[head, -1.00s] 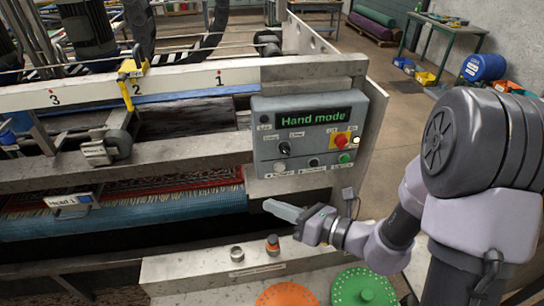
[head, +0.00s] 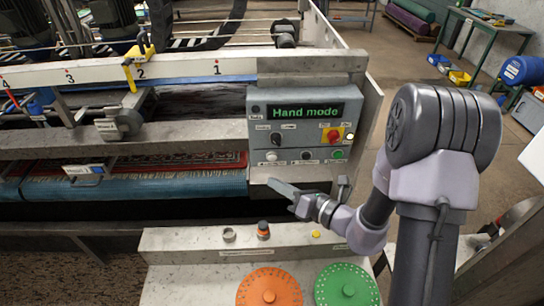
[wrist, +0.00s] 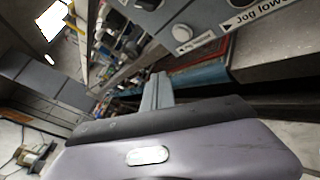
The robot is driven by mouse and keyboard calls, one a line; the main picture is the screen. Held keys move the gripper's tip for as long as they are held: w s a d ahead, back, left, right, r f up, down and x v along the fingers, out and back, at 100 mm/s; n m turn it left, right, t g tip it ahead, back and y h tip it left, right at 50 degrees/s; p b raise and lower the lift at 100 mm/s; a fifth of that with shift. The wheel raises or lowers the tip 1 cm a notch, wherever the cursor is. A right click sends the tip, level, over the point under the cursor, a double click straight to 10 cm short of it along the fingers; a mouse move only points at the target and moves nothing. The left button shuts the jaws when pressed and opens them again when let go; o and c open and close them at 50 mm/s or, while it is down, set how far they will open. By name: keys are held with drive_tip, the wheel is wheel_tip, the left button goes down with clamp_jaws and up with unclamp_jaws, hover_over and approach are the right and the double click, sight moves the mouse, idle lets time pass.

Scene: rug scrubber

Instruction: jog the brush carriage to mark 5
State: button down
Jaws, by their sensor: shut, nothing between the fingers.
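The grey control panel (head: 258,125) shows "Hand mode" in green on its display (head: 306,112). Along its bottom row are a white button (head: 272,156), a dark button (head: 307,155) and a green button (head: 337,155). A white button (wrist: 181,32) and a "Jog lower" label show in the wrist view. My gripper (head: 272,184) is shut and empty, just below the panel's lower left, apart from the buttons. The brush carriage (head: 118,119) appears below the white scale rail (head: 185,71). The yellow pointer (head: 130,75) stands beside mark 2. Mark 5 is not visible.
A red emergency stop (head: 333,135) sits on the panel.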

drive_tip(key=w+p, duration=0.1)
drive_tip(key=w, duration=0.5)
drive_tip(key=shift+w, duration=0.1)
idle(1.9)
drive_tip(key=shift+w, duration=0.35)
drive_tip(key=shift+w, duration=0.4)
idle(1.2)
drive_tip(key=shift+s, duration=0.1)
idle(1.4)
drive_tip(key=shift+s, duration=0.75)
drive_tip(key=shift+s+b, duration=0.45)
drive_tip(key=shift+s, duration=2.05)
